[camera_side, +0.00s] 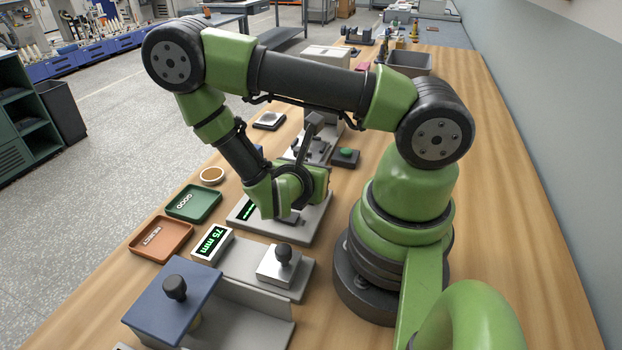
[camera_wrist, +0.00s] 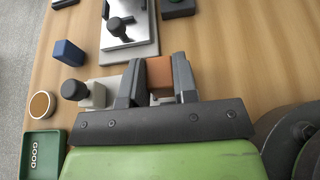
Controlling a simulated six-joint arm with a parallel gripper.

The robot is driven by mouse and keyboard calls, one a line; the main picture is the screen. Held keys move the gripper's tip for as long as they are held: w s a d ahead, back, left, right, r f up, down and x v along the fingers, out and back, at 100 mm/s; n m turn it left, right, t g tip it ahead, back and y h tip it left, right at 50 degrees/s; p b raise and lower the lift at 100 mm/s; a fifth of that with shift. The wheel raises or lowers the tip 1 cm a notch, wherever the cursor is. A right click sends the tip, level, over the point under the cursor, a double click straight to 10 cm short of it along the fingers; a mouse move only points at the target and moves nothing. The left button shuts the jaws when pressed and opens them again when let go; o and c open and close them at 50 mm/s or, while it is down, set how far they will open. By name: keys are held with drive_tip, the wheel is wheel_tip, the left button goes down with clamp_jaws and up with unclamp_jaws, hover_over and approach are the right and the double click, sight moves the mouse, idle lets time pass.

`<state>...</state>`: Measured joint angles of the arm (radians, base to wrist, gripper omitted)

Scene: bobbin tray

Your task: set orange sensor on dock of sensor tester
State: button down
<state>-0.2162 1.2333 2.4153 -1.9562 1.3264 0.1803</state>
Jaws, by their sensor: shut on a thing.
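My gripper (camera_wrist: 158,75) is shut on the orange sensor (camera_wrist: 160,72), a small orange-brown block between its two dark fingers in the wrist view. In the side view my gripper (camera_side: 290,216) points down over a grey instrument base (camera_side: 312,224) with a green-lit display (camera_side: 248,210). The sensor is hidden there by the gripper. This instrument may be the sensor tester, but I cannot read a label. Its dock cannot be made out, and I cannot tell whether the sensor touches the base.
A green GOOD tray (camera_side: 193,203), a brown-orange tray (camera_side: 161,239) and a 75 mm display (camera_side: 211,245) lie left of the gripper. A knobbed metal block (camera_side: 280,266) and a blue plate with a knob (camera_side: 172,300) stand in front. A blue block (camera_wrist: 69,53) is nearby.

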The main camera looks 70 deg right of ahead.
drive_tip(key=shift+f, duration=1.05)
drive_tip(key=shift+f, duration=0.15)
drive_tip(key=shift+f, duration=0.15)
drive_tip(key=c, duration=0.9)
unclamp_jaws()
